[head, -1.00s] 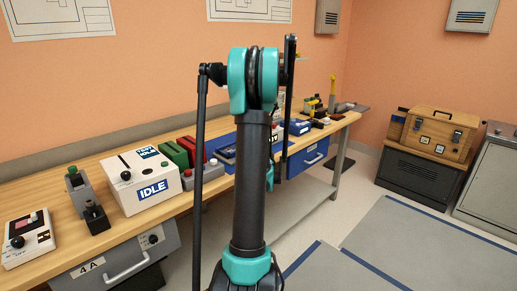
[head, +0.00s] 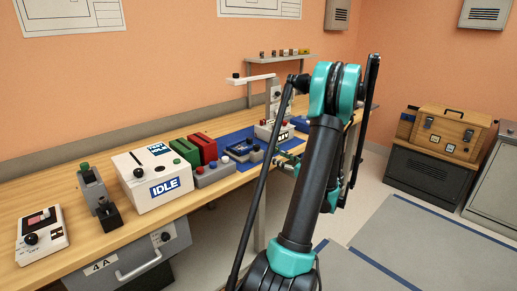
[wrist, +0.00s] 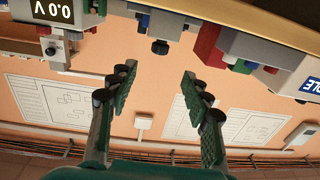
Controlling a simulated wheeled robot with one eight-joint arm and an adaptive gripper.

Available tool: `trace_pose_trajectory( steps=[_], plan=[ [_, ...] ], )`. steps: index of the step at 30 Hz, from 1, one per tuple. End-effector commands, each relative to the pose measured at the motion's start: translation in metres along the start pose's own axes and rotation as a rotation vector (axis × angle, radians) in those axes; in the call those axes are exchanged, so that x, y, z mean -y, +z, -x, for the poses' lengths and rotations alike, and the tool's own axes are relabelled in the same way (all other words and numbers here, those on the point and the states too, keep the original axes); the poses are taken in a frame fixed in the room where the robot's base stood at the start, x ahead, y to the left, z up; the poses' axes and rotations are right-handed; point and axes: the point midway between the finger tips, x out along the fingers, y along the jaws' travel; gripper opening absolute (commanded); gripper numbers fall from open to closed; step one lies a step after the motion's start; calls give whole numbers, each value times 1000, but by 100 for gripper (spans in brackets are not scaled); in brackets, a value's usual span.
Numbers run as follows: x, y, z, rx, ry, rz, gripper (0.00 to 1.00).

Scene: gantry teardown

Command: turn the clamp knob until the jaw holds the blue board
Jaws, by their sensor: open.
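A grey clamp-like fixture (head: 243,151) sits on the blue mat in the head view; blue on it may be the blue board, but it is too small to be sure. In the wrist view, which looks upside down, a black knob (wrist: 160,47) sticks out from a grey and blue fixture (wrist: 158,22), probably the same clamp. My gripper (wrist: 158,72) is open and empty, its two green fingers spread either side of the knob's line, with the knob beyond the tips. Whether the jaw touches the board cannot be told. In the head view my gripper is partly hidden behind my arm.
A white IDLE box (head: 155,178), green and red blocks (head: 202,149) and a grey button box (head: 214,173) stand left of the fixture. A white device (head: 273,131) stands to its right, near a post with a white arm. Floor before the bench is open.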

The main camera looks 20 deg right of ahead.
Motion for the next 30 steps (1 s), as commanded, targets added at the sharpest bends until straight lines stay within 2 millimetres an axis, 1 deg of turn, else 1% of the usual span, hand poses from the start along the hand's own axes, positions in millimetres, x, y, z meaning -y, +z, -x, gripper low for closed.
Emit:
trace_pose_trajectory(
  steps=[1, 12, 18, 24, 30],
  plan=[
    [1, 0, -11, 0, -4, 0, 49],
    [1, 0, -85, 0, -4, 0, 49],
    [1, 0, -119, 0, -3, 0, 49],
    [0, 0, -138, 0, 0, 0, 49],
    [-1, 0, -143, 0, 2, 0, 49]
  ],
)
